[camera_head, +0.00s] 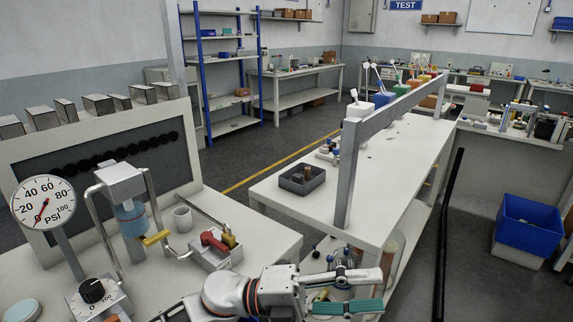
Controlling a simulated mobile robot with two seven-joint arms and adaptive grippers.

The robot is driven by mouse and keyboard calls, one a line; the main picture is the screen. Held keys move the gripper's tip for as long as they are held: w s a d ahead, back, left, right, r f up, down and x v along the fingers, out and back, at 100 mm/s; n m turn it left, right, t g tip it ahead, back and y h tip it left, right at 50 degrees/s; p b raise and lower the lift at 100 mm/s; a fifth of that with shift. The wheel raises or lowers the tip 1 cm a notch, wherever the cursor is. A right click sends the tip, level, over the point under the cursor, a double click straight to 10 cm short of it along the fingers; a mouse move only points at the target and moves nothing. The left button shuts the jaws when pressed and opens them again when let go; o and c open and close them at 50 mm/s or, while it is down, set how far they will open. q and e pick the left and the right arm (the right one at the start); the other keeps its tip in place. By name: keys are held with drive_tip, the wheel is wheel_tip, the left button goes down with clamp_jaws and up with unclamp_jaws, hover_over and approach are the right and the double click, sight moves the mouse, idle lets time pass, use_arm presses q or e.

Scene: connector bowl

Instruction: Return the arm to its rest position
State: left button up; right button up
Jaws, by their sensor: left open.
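My left arm (235,295) comes in low at the picture's bottom middle. Its gripper (378,290) points right, with its two fingers apart and nothing seen between them; one finger has a green pad. The gripper shows in front of the right white table's lower shelf, below and apart from the tabletop. A dark square bowl (290,184) sits on that tabletop with a small brownish piece (306,172) in it. My right gripper is not in view.
A grey post (348,175) rises from the right table (400,160). A blue bin (528,226) stands at right.

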use_arm(q)
drive_tip(key=w+a+f+n+t+y, duration=0.45)
drive_tip(key=a+f+n+t, duration=0.35)
drive_tip(key=n, duration=0.4)
drive_tip(key=w+a+f+n+t+y, duration=0.3)
drive_tip(key=w+a+f+n+t, duration=0.3)
drive_tip(key=n+t, duration=0.55)
drive_tip(key=s+a+f+n+g+y, duration=0.2)
drive_tip(key=s+a+f, duration=0.3)
drive_tip(key=f, duration=0.3)
drive_tip(key=s+a+f+n+g+y, duration=0.1)
drive_tip(key=s+a+f+n+y, duration=0.3)
drive_tip(key=a+f, duration=0.4)
drive_tip(key=s+a+f+n+g+y, duration=0.2)
drive_tip(key=s+a+f+n+y, duration=0.2)
drive_tip(key=s+a+f, duration=0.2)
wheel_tip(320, 180, down, 4)
drive_tip(key=shift+s+a+r+g, duration=0.25)
drive_tip(key=shift+s+g, duration=0.1)
drive_tip(key=shift+s, duration=0.6)
drive_tip(key=c, duration=0.5)
drive_tip(key=shift+o, duration=0.2)
